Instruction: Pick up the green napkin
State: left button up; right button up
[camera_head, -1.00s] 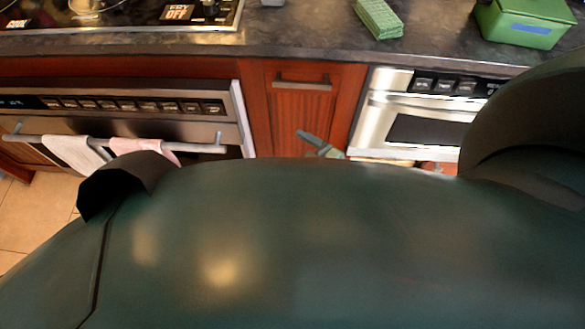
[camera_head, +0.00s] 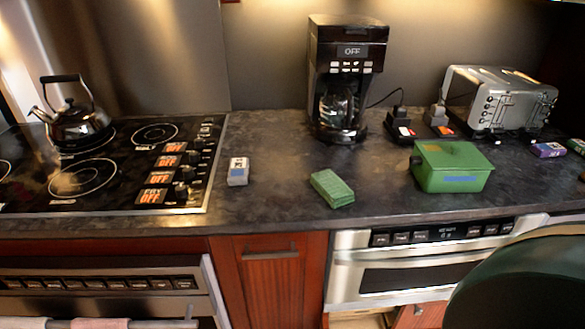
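The green napkin (camera_head: 332,189) is a small, thick, patterned green block. It lies on the dark countertop (camera_head: 270,207) near the front edge, left of a green box. Neither gripper shows in the head view. A dark rounded part of my own body fills the lower right corner. Nothing covers the napkin.
The green box (camera_head: 452,167) stands right of the napkin, and a small grey-white box (camera_head: 238,171) lies to its left. Behind are a coffee maker (camera_head: 345,77) and a toaster (camera_head: 500,98). A stovetop with a kettle (camera_head: 75,117) is at left. A microwave drawer (camera_head: 420,270) is below.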

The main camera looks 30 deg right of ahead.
aim_at(338, 194)
jog(key=z, duration=1.25)
jog(key=i+l+z, duration=0.2)
jog(key=l, duration=0.2)
jog(key=l+z, duration=0.15)
jog(key=l, duration=0.3)
jog(key=i+l+z, duration=0.2)
jog(key=l, duration=0.15)
